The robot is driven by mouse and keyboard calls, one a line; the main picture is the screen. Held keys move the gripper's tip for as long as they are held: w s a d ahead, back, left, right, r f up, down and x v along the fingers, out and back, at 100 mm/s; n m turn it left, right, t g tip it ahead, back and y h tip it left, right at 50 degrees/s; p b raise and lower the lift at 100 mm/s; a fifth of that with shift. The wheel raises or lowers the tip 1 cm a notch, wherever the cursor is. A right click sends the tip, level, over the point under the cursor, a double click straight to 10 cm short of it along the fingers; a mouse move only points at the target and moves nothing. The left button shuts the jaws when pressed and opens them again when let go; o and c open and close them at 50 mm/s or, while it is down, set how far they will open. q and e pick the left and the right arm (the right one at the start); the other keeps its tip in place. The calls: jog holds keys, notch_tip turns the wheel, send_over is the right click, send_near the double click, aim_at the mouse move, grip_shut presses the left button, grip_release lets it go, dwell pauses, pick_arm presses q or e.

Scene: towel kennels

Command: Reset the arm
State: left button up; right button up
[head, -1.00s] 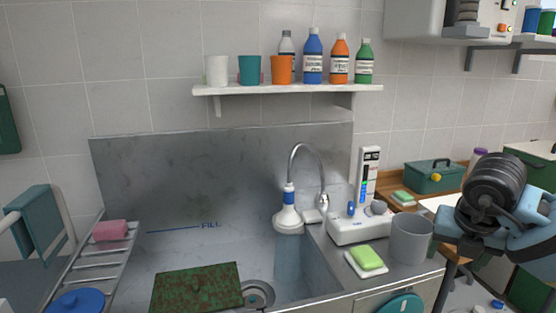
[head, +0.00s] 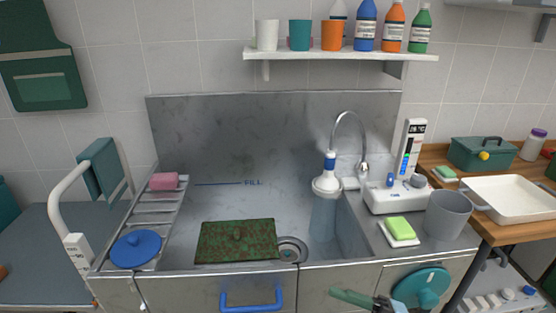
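My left arm and gripper are out of the picture.
The steel sink (head: 270,145) holds a dark green speckled mat (head: 225,240) and a drain. A cream tray (head: 512,203) lies on the wooden counter.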

jog(key=s+d+f+m+t+h+p, duration=0.1)
jog(key=s+d+f+m+t+h, duration=0.1)
jog(key=d+f+m+t+h, duration=0.5)
jog(key=s+f+m+t+h+p, duration=0.1)
jog(key=s+f+m+t+h, duration=0.3)
jog(key=m, duration=0.7)
pick_arm(q)
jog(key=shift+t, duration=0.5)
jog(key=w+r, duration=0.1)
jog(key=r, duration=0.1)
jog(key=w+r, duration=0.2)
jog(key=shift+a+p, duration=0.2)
jog(key=shift+p, duration=0.1)
pick_arm(e)
jog(key=s+d+f+m+g+h, duration=0.3)
jog(key=s+f+m+g+h, duration=0.2)
jog(key=s+f, duration=1)
jog(key=s+m+g, duration=0.1)
jog(key=g, duration=0.2)
jog(key=shift+f+g+h, duration=0.3)
jog(key=shift+f+h, duration=0.05)
jog(key=shift+h, duration=0.05)
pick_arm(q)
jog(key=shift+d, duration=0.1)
pick_arm(e)
jog(key=shift+w, duration=0.1)
